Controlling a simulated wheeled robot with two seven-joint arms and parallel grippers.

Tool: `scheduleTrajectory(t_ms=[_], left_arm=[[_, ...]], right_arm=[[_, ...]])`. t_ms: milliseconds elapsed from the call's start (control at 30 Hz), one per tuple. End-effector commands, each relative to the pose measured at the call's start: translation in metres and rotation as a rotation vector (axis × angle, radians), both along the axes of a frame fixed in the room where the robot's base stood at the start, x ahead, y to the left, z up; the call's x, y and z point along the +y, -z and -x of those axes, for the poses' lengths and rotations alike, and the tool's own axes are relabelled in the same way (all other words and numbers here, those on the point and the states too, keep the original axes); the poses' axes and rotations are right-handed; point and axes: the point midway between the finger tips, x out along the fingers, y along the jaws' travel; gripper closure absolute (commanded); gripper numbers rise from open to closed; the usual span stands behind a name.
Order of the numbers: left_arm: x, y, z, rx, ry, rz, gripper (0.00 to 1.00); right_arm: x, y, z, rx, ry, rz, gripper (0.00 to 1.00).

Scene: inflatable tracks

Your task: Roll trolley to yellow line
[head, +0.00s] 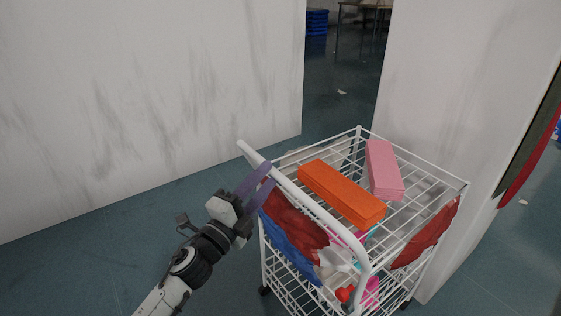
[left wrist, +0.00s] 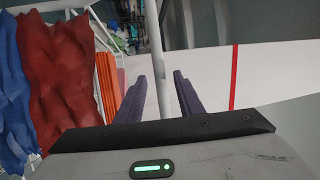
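The white wire trolley (head: 430,179) stands in front of me, with its white push handle (head: 318,205) on the near left side. My left gripper (head: 268,172) is at the far left end of this handle. In the left wrist view the white handle bar (left wrist: 155,45) runs between the two purple fingers of my left gripper (left wrist: 160,88). The fingers are apart, with gaps beside the bar. An orange box (head: 341,193) and a pink box (head: 384,170) lie on the trolley's top. My right gripper and the yellow line are not in view.
A white wall (head: 150,90) stands at the left and another white wall (head: 460,80) at the right. A gap between them shows floor, blue crates (head: 317,22) and a table beyond. Red cloth (head: 293,222) and blue cloth (head: 285,250) hang in the trolley. Dark floor is clear at left.

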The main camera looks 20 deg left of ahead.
Motion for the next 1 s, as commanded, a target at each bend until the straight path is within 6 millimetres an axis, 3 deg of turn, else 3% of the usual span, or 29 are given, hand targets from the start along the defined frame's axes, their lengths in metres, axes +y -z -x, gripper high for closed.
scheduleTrajectory(t_ms=[200,400,800,1000], left_arm=[[-0.011,-0.009,-0.041,-0.002,0.0,0.005,0.66],[-0.017,-0.013,-0.065,0.0,-0.001,0.004,0.66],[-0.019,-0.013,-0.072,0.003,-0.001,0.006,0.66],[-0.019,-0.013,-0.072,0.003,-0.001,0.006,1.0]], right_arm=[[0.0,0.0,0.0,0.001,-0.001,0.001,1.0],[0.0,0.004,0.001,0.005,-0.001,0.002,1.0],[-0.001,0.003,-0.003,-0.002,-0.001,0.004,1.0],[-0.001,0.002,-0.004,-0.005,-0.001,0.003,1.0]])
